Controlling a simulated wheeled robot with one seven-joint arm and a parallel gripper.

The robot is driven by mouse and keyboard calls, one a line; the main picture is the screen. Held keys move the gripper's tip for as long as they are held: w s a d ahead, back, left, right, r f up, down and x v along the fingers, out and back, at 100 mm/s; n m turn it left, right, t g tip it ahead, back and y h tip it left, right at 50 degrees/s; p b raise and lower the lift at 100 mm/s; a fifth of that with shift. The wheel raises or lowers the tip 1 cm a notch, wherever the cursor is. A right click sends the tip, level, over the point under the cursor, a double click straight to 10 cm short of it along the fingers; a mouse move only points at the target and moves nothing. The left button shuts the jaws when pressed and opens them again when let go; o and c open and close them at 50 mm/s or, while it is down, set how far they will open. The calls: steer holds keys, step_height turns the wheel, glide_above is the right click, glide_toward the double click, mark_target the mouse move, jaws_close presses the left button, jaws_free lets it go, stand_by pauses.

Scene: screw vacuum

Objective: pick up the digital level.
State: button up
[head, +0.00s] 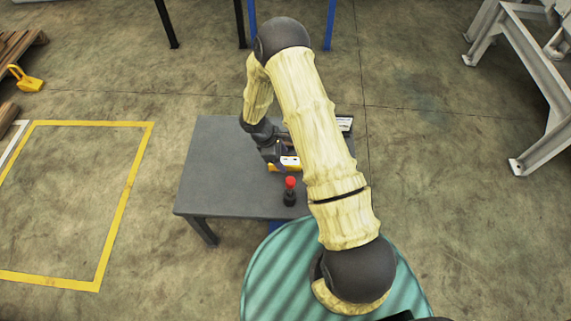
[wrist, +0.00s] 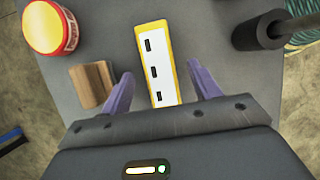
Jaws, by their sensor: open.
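The digital level, a yellow bar with a white face and dark windows (wrist: 156,62), lies on the grey table in the wrist view. Part of it shows as a yellow and white shape in the head view (head: 290,163), partly behind my arm. My gripper (wrist: 160,70) is open, with its two purple fingers on either side of the level's near part. A gap shows at each finger, and nothing is held. The level's near end is hidden by the gripper body. In the head view my gripper (head: 273,155) is low over the table.
On the table (head: 222,165), a brown block (wrist: 92,85) lies just left of the left finger. A red and yellow tub (wrist: 50,28) stands farther left. A black cylindrical object (wrist: 258,31) is at right. A red-topped black object (head: 290,191) stands near the table's front edge. The left tabletop is clear.

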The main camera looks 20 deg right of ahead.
mark_target(284, 161)
steer(key=shift+x, duration=1.65)
steer(key=shift+f+b, duration=0.3)
steer(key=shift+b, duration=0.05)
steer(key=c, duration=1.2)
step_height(284, 161, up, 11)
steer(key=p, duration=0.2)
steer(key=shift+f+p, duration=0.2)
steer(key=shift+p, duration=0.15)
